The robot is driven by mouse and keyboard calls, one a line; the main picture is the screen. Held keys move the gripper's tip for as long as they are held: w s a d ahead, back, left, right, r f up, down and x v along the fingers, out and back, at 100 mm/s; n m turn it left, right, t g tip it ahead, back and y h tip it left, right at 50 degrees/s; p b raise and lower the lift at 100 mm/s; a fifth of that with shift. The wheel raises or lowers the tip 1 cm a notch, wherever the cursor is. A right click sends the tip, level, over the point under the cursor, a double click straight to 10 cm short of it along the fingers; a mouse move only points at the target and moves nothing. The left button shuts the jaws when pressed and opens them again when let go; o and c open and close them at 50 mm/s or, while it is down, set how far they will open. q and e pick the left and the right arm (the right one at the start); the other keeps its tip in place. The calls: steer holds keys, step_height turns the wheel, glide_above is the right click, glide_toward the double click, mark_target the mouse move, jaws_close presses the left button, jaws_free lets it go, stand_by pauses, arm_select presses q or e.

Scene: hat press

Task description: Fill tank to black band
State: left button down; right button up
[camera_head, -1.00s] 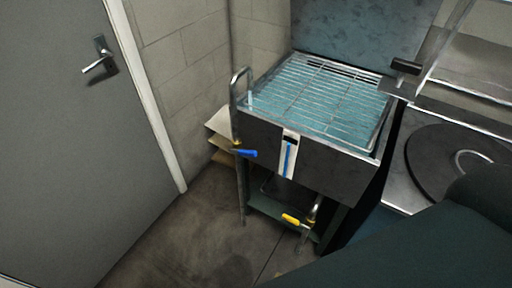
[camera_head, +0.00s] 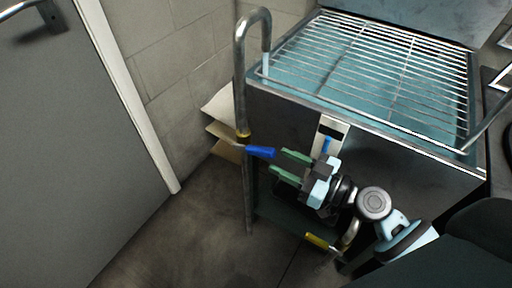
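The metal tank (camera_head: 400,150) has a wire rack (camera_head: 385,75) over pale blue water. On its front is a white gauge strip with a black band (camera_head: 330,131). A blue column (camera_head: 326,145) in the gauge tops out just below the band; its lower part is hidden by my gripper. A bent fill pipe (camera_head: 240,90) stands at the tank's left corner, with a pale streak below its spout. My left gripper is not in view.
A yellow drain handle (camera_head: 318,241) sits low under the tank, beside my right arm. A grey door (camera_head: 80,150) and block wall (camera_head: 175,70) are at left. Shelf boards (camera_head: 222,135) stand behind the pipe. The floor at lower left is clear.

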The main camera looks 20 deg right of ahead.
mark_target(257, 151)
steer(key=p+x, duration=0.2)
steer(key=x, duration=0.4)
steer(key=shift+w+a+r, duration=0.15)
steer(key=shift+w+a, duration=0.05)
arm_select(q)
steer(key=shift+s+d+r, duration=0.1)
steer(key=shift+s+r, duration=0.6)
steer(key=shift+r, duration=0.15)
arm_select(e)
steer(key=shift+w+a, duration=0.35)
steer(key=shift+w, duration=0.05)
steer(key=c, duration=0.9)
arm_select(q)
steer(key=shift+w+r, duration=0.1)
arm_select(e)
jaws_close()
